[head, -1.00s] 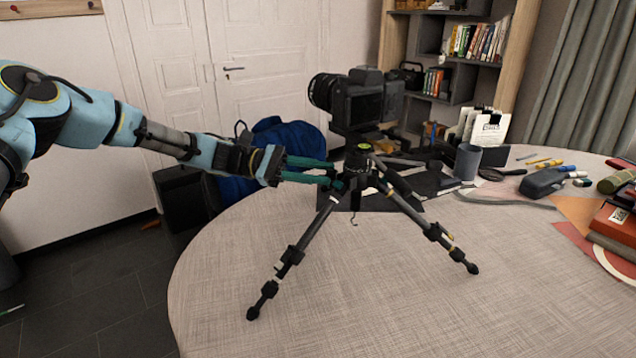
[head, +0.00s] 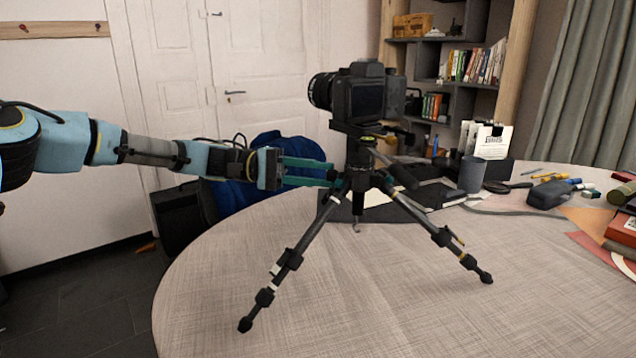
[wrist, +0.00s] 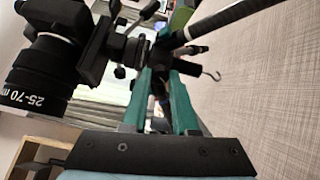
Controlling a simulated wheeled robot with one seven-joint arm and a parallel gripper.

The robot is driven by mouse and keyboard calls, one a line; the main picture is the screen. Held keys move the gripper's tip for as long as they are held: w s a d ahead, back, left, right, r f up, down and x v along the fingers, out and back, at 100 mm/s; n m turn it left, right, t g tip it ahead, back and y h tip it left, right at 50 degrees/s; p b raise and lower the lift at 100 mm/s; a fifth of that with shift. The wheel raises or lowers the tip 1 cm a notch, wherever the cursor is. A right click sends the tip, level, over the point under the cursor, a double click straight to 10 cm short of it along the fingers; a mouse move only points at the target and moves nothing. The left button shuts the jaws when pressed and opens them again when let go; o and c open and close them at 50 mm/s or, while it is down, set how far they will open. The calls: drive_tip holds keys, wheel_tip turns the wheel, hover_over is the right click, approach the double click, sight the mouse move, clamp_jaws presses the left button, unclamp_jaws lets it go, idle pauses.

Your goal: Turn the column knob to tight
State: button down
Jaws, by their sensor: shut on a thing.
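A black tripod (head: 284,262) stands on the round table (head: 330,310) with its legs spread. A camera (head: 362,92) is mounted on top, its lens pointing left; the lens also shows in the wrist view (wrist: 35,85). My gripper (head: 332,172) reaches in from the left at the tripod's collar, just below the head. Its teal fingers also show in the wrist view (wrist: 162,80), shut on a small dark part at the column. I take this part to be the column knob; it is mostly hidden between the fingertips. A hook (head: 356,226) hangs under the column.
Behind the tripod lie a dark notebook (head: 440,194), a grey cup (head: 472,174) and a card holder (head: 490,140). Pens, a grey case (head: 548,194) and red books (head: 618,230) are at the right. A blue chair (head: 290,150) stands behind the table. The front of the table is clear.

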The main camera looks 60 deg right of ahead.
drive_tip(key=shift+m, duration=0.4)
drive_tip(key=c, duration=0.7)
unclamp_jaws()
drive_tip(key=b+v, duration=0.1)
drive_tip(key=v, duration=1)
